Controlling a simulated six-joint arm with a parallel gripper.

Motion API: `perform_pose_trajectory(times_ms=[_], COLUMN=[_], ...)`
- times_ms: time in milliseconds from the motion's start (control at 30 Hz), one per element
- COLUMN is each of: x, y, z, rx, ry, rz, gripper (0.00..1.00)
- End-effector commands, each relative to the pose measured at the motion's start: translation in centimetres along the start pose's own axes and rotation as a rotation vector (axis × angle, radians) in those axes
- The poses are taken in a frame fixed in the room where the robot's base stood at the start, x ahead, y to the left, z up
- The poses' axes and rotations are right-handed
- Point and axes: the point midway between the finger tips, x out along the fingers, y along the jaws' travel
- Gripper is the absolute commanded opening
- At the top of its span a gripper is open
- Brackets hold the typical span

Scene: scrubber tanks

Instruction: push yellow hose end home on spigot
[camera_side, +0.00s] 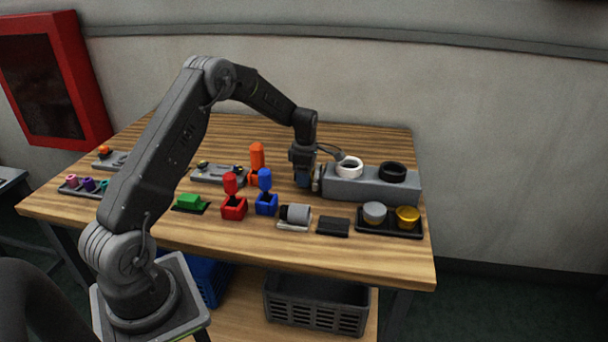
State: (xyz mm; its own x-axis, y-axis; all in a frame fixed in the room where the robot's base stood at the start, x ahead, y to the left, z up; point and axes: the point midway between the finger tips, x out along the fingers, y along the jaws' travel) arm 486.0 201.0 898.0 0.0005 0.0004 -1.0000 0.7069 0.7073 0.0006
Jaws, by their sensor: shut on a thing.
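My gripper (303,180) points down at the left end of a long grey tank block (345,188). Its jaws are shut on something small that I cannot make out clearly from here. A short light-coloured stub (317,182) shows between the gripper and the block's left end; it may be the spigot. I cannot pick out a yellow hose end, and whether anything is seated on the stub is too small to tell. A thin grey curved line (328,150) runs from my wrist towards the block's top.
A white ring (349,167) and a black ring (392,172) are on the block. In front are a black tray (388,231) with grey and yellow caps, a grey roller (296,214), and red (233,208) and blue (266,203) stands. An orange-topped piece (257,157) stands left.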

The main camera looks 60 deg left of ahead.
Motion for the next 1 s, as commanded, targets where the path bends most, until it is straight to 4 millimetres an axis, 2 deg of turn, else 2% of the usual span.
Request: perform_pose_trajectory(times_ms=[367, 400, 667, 1000], x=[-0.04, -0.05, -0.01, -0.54], y=[-0.03, -0.03, -0.04, 0.00], z=[0.98, 0.94, 0.84, 0.75], rx=[0.002, 0.001, 0.000, 0.000], ry=[-0.003, -0.003, -0.002, -0.001], rz=[0.001, 0.001, 0.000, 0.000], gripper=[0.21, 0.57, 0.82, 0.83])
